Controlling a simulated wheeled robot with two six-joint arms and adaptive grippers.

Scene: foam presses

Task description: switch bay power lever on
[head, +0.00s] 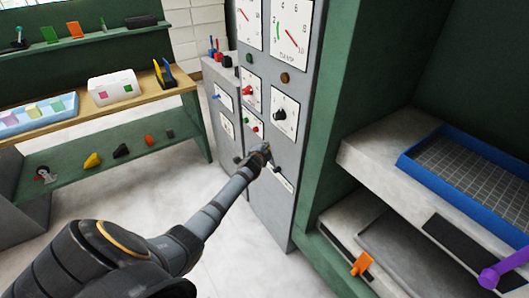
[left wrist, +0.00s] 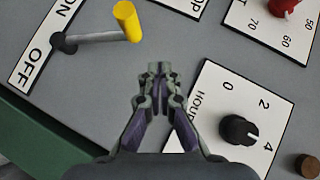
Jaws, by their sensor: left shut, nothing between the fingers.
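The bay power lever has a grey arm and a yellow cylindrical handle (left wrist: 127,22). In the left wrist view its arm runs from a dark pivot (left wrist: 63,42), beside a white ON/OFF label (left wrist: 33,62), toward the right of the picture. The handle points away from the label, and I cannot tell which setting it is at. My left gripper (left wrist: 157,70) is shut and empty, below and right of the yellow handle, apart from it. In the head view the left gripper (head: 264,151) is in front of the grey panel and hides the handle. My right gripper is in neither view.
The panel carries an hours dial with a black knob (head: 279,114), a red knob (head: 247,90) and gauges above. A blue tray (head: 405,166) is on the right shelf. A workbench (head: 150,92) stands at left. The floor between is clear.

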